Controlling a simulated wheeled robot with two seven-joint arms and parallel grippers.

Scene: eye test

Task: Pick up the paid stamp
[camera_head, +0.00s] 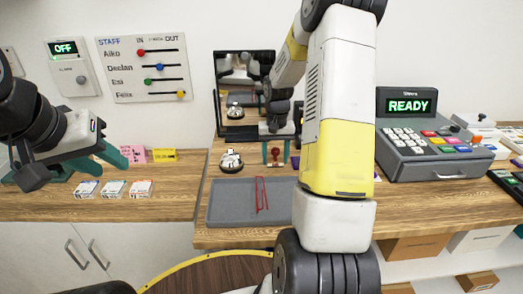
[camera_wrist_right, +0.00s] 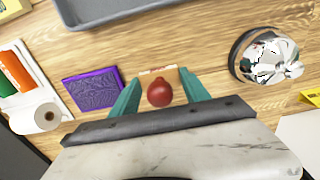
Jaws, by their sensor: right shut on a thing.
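A stamp with a round red knob (camera_wrist_right: 160,92) and a wooden block is between the teal fingers of my right gripper (camera_wrist_right: 160,90) in the right wrist view. It also shows in the head view as a small stamp (camera_head: 276,154) between the fingers of my right gripper (camera_head: 276,152). The gripper is shut on it. The writing on its pale label is too small to read, and I cannot tell if its base touches the counter. My left gripper (camera_head: 113,163) has its teal fingers apart and empty, above the left counter.
A silver bell (camera_head: 231,160) stands left of the stamp, and a grey tray (camera_head: 225,205) lies in front. A purple pad (camera_wrist_right: 93,90) and a paper roll (camera_wrist_right: 45,117) are near the gripper. A cash register (camera_head: 432,150) stands right. Small card stacks (camera_head: 114,188) lie below my left gripper.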

